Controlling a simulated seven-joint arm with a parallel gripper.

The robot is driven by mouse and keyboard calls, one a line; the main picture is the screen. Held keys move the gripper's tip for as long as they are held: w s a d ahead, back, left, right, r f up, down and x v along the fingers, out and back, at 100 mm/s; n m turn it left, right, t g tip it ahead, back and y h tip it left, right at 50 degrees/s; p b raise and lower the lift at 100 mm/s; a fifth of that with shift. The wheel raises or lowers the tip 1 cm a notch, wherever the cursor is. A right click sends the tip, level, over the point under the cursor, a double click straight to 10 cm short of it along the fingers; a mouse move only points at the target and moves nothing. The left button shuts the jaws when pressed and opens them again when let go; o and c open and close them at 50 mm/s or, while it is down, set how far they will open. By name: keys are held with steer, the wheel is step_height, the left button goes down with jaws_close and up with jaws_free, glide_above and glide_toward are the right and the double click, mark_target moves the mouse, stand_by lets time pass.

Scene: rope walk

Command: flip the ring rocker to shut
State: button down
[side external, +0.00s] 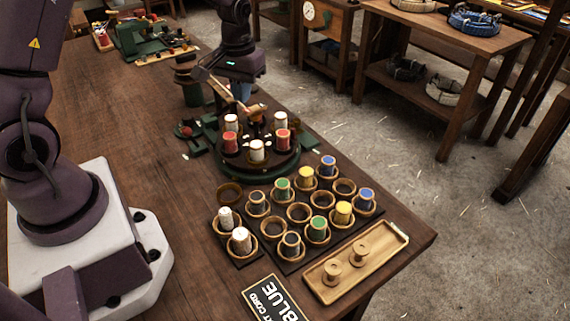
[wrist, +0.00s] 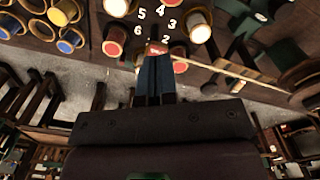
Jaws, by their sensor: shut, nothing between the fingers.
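My gripper (side external: 241,92) is shut and empty, pointing down over the back of the round dark bobbin ring (side external: 284,168). The ring carries several red and white bobbins. In the wrist view my blue fingers (wrist: 155,78) lie side by side, with their tips by a small red-topped piece (wrist: 157,48). This may be the rocker; I cannot tell which way it is tipped or whether the fingers touch it. White numerals (wrist: 160,12) mark the ring around it. In the side view a brown piece (side external: 257,108) shows beside my fingertips, partly hidden.
A pale wooden arm (side external: 222,88) slants close by my fingers. A dark rack (side external: 300,213) of colored bobbins stands in front of the ring. A wooden tray (side external: 357,262) and a BLUE sign (side external: 272,300) lie near the table's front edge.

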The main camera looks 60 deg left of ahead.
mark_target(244, 112)
steer(key=shift+f, duration=1.55)
step_height(244, 112, up, 8)
stand_by(1.1)
steer(key=s+d+r+m+t, duration=0.2)
steer(key=s+d+r+m, duration=0.1)
steer(key=s+d+r, duration=0.3)
steer(key=s+d+r+m+t, duration=0.3)
steer(key=s+d+r, duration=0.3)
steer(key=s, duration=0.5)
steer(key=shift+s+r+t, duration=0.3)
steer(key=shift+r, duration=0.45)
